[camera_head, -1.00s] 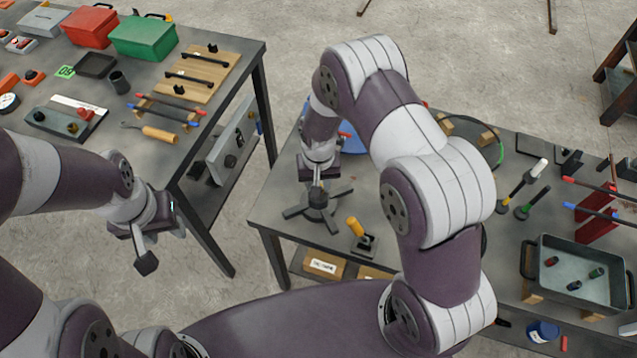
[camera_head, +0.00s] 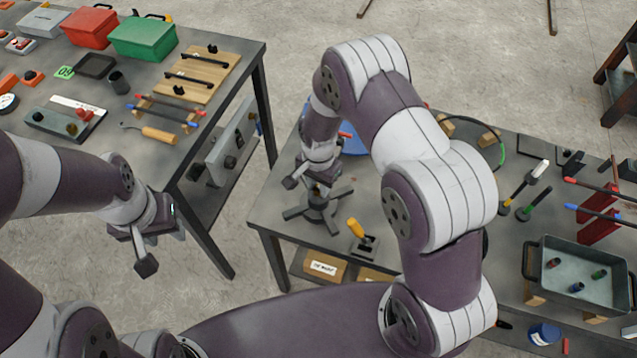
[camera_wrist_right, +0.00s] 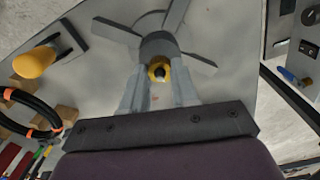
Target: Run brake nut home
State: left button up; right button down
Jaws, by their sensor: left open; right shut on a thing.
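The brake nut (camera_wrist_right: 159,69) shows in the right wrist view as a small yellow ring with a dark centre. It sits on the round hub of a dark grey stand (camera_wrist_right: 170,48) with several flat splayed feet. My right gripper (camera_wrist_right: 160,88) is shut on the nut, one finger on each side. In the head view the stand (camera_head: 319,208) is on the right-hand table, and my right gripper (camera_head: 318,186) is directly above its hub. The nut is mostly hidden there. My left gripper (camera_head: 148,248) is open and empty, in front of the left table.
A yellow-handled tool (camera_head: 356,230) stands on a small dark base beside the stand. The grey table (camera_head: 283,196) around the feet is mostly clear. A grey tray (camera_head: 565,262) holds several small parts. A wooden-handled tool (camera_head: 160,135) lies on the left table.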

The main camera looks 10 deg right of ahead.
aim_at(318, 188)
jog(key=shift+w+r, duration=0.15)
jog(key=shift+w, duration=0.05)
dwell(0.3)
jog(key=c, duration=1.1)
grip_release()
jog(key=shift+o, duration=1.2)
jog(key=shift+s, duration=0.1)
jog(key=shift+r, duration=0.35)
notch_tip(318, 188, up, 12)
jog(key=b, duration=0.2)
